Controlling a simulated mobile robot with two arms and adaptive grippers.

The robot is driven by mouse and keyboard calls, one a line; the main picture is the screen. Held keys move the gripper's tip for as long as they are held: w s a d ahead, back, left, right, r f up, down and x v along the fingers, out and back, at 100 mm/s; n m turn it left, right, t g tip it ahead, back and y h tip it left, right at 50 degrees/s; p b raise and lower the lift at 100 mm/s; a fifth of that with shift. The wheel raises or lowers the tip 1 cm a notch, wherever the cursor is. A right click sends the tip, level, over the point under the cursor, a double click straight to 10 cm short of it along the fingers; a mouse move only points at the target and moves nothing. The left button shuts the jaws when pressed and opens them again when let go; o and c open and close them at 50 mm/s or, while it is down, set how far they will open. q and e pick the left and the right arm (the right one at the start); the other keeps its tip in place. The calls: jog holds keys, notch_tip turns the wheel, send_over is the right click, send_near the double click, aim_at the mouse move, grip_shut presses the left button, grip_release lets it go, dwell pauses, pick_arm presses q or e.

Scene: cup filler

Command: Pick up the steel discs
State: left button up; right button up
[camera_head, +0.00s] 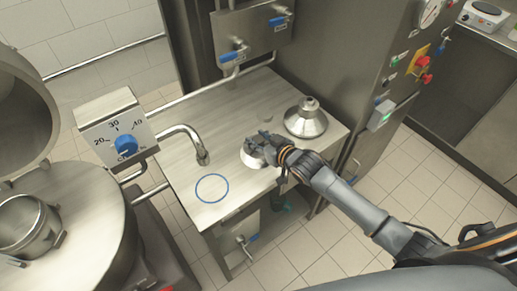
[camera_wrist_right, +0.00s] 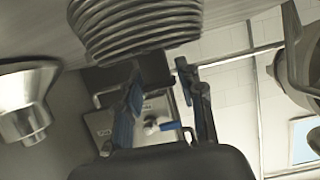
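The steel discs (camera_wrist_right: 135,25) form a ribbed grey stack at the top of the right wrist view. In the head view the stack (camera_head: 252,156) sits on the steel table, partly hidden by my right gripper (camera_head: 262,145). In the wrist view the right gripper's two fingers (camera_wrist_right: 158,72) stand apart, with background showing between them. Their tips are close to the stack's edge; I cannot tell whether they touch it. My left gripper is not in view.
A steel funnel-shaped part (camera_head: 306,120) stands on the table near the discs; it also shows in the wrist view (camera_wrist_right: 24,100). A blue ring (camera_head: 212,202) marks the bare tabletop (camera_head: 195,125). A curved spout (camera_head: 201,150) overhangs the table's left side. A machine cabinet rises behind.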

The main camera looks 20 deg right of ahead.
grip_shut()
jog(key=shift+w+r, duration=0.1)
jog(key=shift+r, duration=0.05)
